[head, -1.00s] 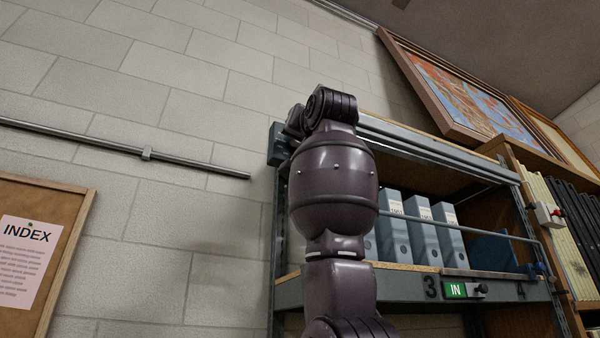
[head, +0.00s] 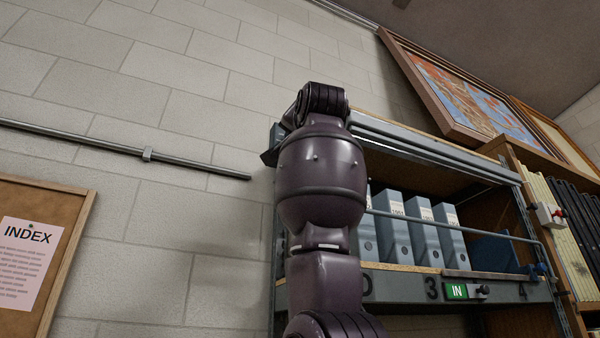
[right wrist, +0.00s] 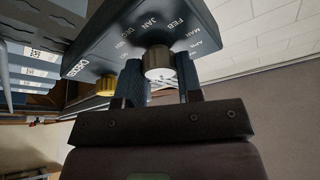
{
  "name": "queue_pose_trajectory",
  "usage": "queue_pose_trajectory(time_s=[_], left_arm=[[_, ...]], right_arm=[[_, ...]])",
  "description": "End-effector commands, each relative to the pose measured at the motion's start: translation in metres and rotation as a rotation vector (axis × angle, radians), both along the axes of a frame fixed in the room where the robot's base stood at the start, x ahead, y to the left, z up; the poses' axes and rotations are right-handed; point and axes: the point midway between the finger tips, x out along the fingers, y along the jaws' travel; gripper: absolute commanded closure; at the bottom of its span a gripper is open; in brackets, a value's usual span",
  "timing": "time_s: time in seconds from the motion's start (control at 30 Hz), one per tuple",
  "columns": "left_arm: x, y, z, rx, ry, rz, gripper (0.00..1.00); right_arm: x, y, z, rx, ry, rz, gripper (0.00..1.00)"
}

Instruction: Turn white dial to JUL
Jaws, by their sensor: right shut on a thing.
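The white dial (right wrist: 158,62) sits on a dark box (right wrist: 120,35) with month labels around it. JAN, FEB, MAR, APR, DEC and NOV are readable in the right wrist view; JUL is not visible. My right gripper (right wrist: 159,66) has a finger on each side of the dial and is shut on it. The dial's pointer is not clear from here. In the head view my arm blocks the gripper and dial. Part of a dark box (head: 270,150) shows beside the arm at the shelf's left corner. My left gripper is not in view.
A yellow knob (right wrist: 106,86) sits on the same box, left of the white dial. Metal shelving (head: 400,283) holds blue-grey binders (head: 423,240), with a rail in front. A green IN sign (head: 456,291) is on the shelf edge. A pipe (head: 190,164) runs along the wall.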

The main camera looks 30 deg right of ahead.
Motion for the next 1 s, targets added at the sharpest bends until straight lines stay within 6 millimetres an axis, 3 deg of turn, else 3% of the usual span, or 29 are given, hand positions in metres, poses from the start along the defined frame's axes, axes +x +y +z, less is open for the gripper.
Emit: queue_pose_trajectory(time_s=[0.07, 0.1, 0.23, 0.63, 1.0], left_arm=[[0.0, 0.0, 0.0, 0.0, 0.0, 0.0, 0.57], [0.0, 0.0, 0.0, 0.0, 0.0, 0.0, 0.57], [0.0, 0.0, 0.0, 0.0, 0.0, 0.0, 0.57], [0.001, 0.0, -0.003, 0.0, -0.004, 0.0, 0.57], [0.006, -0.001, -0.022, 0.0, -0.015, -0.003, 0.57]], right_arm=[[-0.001, 0.0, 0.001, -0.001, -0.003, 0.0, 0.9], [-0.001, 0.0, 0.001, -0.001, -0.003, 0.0, 0.62], [-0.001, 0.0, 0.001, -0.001, -0.003, 0.0, 0.44], [-0.008, 0.002, -0.003, -0.002, -0.003, 0.0, 0.44], [-0.065, 0.018, -0.025, -0.001, -0.005, 0.002, 0.44]])
